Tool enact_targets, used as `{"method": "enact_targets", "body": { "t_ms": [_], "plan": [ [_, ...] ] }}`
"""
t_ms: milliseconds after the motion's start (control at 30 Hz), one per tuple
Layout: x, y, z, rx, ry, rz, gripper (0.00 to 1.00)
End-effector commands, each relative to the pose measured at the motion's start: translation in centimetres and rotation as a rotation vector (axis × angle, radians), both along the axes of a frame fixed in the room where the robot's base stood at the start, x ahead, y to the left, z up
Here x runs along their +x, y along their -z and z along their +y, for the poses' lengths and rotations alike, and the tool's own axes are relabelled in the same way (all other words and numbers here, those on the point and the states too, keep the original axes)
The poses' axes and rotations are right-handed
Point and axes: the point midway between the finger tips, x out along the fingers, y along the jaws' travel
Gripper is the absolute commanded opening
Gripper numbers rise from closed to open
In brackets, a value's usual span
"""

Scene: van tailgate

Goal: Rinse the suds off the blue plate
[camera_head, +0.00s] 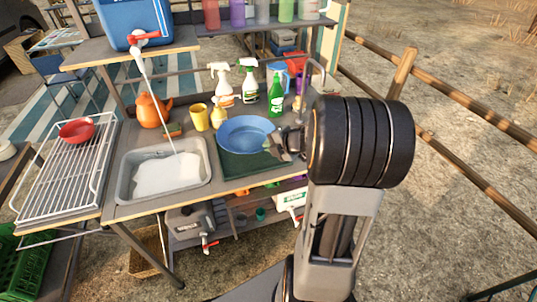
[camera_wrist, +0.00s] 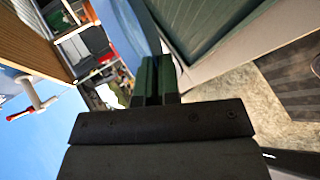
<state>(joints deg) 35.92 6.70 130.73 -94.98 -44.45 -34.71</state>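The blue plate (camera_head: 243,131) is at the dark green mat (camera_head: 240,168), right of the basin; I cannot tell whether it touches the mat. No suds show clearly on it. My gripper (camera_head: 284,145) is at its right rim. In the wrist view the fingers (camera_wrist: 157,68) are close together with the plate's rim (camera_wrist: 143,25) running in between them. The blue water container (camera_head: 135,20) stands on the upper shelf with a red-levered tap (camera_head: 146,38). A thin pale stream (camera_head: 158,95) runs from it into the grey basin (camera_head: 124,184) of white suds (camera_head: 168,174).
A wire rack (camera_head: 62,178) with a red bowl (camera_head: 76,131) is left of the basin. A curved metal faucet (camera_head: 316,66) rises behind my arm.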

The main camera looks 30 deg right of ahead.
Motion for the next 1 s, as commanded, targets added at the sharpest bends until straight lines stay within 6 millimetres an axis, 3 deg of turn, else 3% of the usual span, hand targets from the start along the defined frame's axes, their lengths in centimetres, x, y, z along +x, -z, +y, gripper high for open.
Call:
{"method": "enact_targets", "body": {
  "t_ms": [33, 200, 533, 800, 1000],
  "plan": [
    [0.7, 1.3, -0.4, 0.004, 0.000, 0.003, 0.00],
    [2.5, 3.8, -1.4, 0.003, -0.003, 0.001, 0.00],
    [3.8, 5.5, -2.2, 0.001, -0.003, -0.001, 0.00],
    [4.1, 8.5, -2.4, 0.002, -0.002, 0.000, 0.00],
    [4.1, 8.8, -2.4, 0.000, -0.003, -0.002, 0.00]
  ]
}}
